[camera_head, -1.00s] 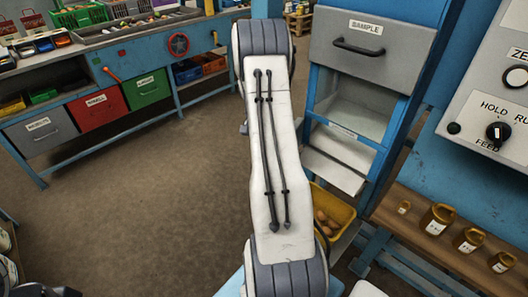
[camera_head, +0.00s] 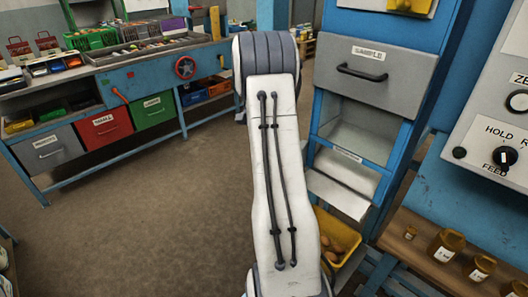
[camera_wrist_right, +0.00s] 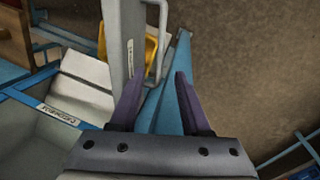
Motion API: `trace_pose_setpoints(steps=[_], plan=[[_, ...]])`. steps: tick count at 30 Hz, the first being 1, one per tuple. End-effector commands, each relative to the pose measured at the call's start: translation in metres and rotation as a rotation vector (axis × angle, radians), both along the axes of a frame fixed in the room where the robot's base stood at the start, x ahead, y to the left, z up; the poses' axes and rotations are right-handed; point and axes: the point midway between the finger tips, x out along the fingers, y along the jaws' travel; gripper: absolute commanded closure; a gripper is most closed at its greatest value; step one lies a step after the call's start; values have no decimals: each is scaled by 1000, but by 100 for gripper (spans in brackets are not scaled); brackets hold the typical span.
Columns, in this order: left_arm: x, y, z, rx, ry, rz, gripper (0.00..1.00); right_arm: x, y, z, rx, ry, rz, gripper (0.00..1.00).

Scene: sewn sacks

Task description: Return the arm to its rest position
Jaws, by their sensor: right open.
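My white arm link (camera_head: 272,180) with dark cables stands upright in the middle of the head view. Its gripper is hidden in that view. My right gripper (camera_wrist_right: 157,92) shows in the right wrist view with its two purple fingers apart and nothing between them. Beyond the fingers are a blue beam, a grey drawer front with a handle (camera_wrist_right: 127,35) and part of a yellow bin. My left gripper is not in view.
A blue cabinet with a grey drawer (camera_head: 372,78) and an open chute (camera_head: 340,192) stands close right of my arm. A yellow bin (camera_head: 338,240) is below it. Brown jars (camera_head: 446,245) stand on a shelf. Open floor (camera_head: 150,215) lies left, before a blue workbench.

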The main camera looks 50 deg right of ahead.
Motion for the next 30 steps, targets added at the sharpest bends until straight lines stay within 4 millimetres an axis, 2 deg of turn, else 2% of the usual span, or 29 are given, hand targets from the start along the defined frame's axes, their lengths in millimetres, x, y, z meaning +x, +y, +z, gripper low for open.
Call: trace_pose_setpoints(steps=[13, 17, 20, 23, 24, 26, 27, 29, 30], plan=[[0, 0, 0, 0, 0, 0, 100, 0, 1, 0, 1, -1, 3, 53], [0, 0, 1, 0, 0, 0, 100, 11, 22, 6, 6, -9, 65, 53], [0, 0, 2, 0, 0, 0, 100, 28, 70, 17, 21, -26, 208, 53], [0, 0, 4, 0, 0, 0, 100, 41, 142, 31, 44, -51, 422, 53], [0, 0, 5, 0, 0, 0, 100, 41, 173, 36, 54, -60, 516, 53], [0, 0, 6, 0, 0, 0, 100, 38, 218, 43, 72, -74, 659, 53], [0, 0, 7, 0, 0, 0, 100, 32, 248, 47, 84, -84, 756, 53], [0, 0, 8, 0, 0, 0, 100, 18, 292, 52, 102, -97, 906, 53], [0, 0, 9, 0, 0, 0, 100, 6, 320, 55, 116, -106, 1009, 53]])
